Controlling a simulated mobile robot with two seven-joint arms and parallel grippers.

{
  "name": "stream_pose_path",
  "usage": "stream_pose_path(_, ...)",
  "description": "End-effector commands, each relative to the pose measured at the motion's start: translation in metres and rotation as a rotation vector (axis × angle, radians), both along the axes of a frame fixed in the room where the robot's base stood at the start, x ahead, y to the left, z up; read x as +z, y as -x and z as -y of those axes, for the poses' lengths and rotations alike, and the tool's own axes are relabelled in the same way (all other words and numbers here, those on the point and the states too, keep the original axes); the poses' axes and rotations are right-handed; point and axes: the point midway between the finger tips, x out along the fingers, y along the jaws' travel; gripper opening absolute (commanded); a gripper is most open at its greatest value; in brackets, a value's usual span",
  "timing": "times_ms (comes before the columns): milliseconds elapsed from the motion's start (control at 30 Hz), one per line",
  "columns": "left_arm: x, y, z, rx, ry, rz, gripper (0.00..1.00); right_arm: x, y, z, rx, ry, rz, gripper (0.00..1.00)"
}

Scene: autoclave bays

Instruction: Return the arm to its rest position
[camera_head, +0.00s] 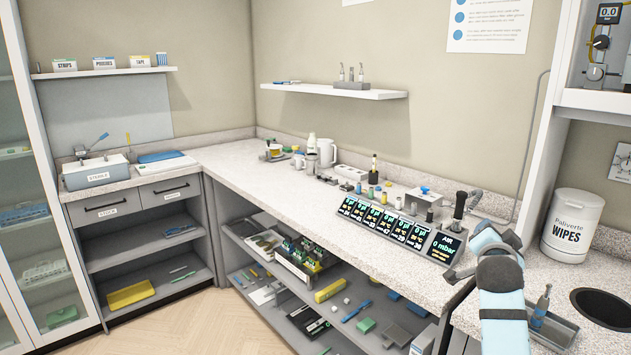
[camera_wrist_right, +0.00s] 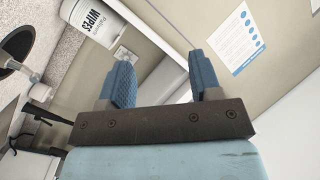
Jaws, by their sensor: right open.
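My right arm (camera_head: 502,285) comes in at the lower right of the head view, with pale blue links bent over the worktop's right part. In the right wrist view my right gripper (camera_wrist_right: 160,72) has its two blue ridged fingers wide apart, with nothing between them. I cannot make out its fingertips clearly in the head view. My left arm and left gripper are not in view.
A control panel (camera_head: 398,231) with lit displays stands left of my arm. A white wipes tub (camera_head: 571,226), also in the right wrist view (camera_wrist_right: 95,22), a grey tray (camera_head: 553,331) and a dark round opening (camera_head: 604,307) lie to the right. Shelves below hold several small items.

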Motion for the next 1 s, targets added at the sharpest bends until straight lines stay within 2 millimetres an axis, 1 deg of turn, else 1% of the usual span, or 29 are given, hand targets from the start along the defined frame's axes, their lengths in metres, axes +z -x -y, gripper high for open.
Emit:
stream_pose_path(33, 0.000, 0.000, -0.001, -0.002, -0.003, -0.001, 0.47, -0.039, 0.012, -0.011, 0.049, 0.054, -0.064, 0.58)
stream_pose_path(67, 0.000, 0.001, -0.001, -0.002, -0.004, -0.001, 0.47, -0.058, 0.019, -0.018, 0.080, 0.085, -0.095, 0.58)
stream_pose_path(100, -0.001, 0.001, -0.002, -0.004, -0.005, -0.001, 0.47, -0.083, 0.029, -0.027, 0.122, 0.125, -0.136, 0.58)
stream_pose_path(167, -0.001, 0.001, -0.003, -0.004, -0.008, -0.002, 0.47, -0.121, 0.047, -0.041, 0.188, 0.182, -0.194, 0.58)
stream_pose_path(200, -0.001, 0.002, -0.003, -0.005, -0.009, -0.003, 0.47, -0.145, 0.060, -0.050, 0.233, 0.217, -0.232, 0.58)
stream_pose_path(267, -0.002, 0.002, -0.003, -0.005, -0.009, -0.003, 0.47, -0.180, 0.083, -0.065, 0.303, 0.266, -0.286, 0.58)
stream_pose_path(300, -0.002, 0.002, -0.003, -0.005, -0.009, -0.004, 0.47, -0.203, 0.100, -0.075, 0.351, 0.297, -0.320, 0.58)
stream_pose_path(367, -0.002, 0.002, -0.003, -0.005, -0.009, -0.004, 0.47, -0.236, 0.128, -0.090, 0.424, 0.338, -0.368, 0.58)
stream_pose_path(400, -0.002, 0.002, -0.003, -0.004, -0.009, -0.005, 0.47, -0.256, 0.148, -0.101, 0.473, 0.364, -0.399, 0.58)
stream_pose_path(467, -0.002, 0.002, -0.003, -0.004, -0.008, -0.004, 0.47, -0.284, 0.179, -0.115, 0.544, 0.396, -0.439, 0.58)
stream_pose_path(500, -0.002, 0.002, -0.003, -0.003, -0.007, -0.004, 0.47, -0.299, 0.199, -0.124, 0.589, 0.414, -0.461, 0.58)
stream_pose_path(567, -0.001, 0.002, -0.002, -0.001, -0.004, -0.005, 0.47, -0.320, 0.228, -0.136, 0.649, 0.434, -0.491, 0.58)
stream_pose_path(600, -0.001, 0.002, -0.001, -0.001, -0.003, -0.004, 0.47, -0.330, 0.245, -0.144, 0.686, 0.447, -0.506, 0.58)
stream_pose_path(667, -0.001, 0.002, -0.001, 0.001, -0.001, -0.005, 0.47, -0.344, 0.270, -0.154, 0.734, 0.459, -0.527, 0.58)
stream_pose_path(700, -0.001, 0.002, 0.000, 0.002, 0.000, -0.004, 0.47, -0.352, 0.286, -0.160, 0.765, 0.466, -0.538, 0.58)
stream_pose_path(767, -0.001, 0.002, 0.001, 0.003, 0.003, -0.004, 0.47, -0.362, 0.309, -0.168, 0.807, 0.474, -0.553, 0.58)
stream_pose_path(800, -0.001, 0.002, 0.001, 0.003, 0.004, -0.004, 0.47, -0.368, 0.323, -0.173, 0.833, 0.478, -0.564, 0.58)
stream_pose_path(967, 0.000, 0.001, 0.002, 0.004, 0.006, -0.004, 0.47, -0.387, 0.381, -0.193, 0.934, 0.486, -0.595, 0.58)
stream_pose_path(1000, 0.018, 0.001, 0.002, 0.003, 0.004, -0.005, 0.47, -0.365, 0.375, -0.191, 0.925, 0.495, -0.585, 0.58)
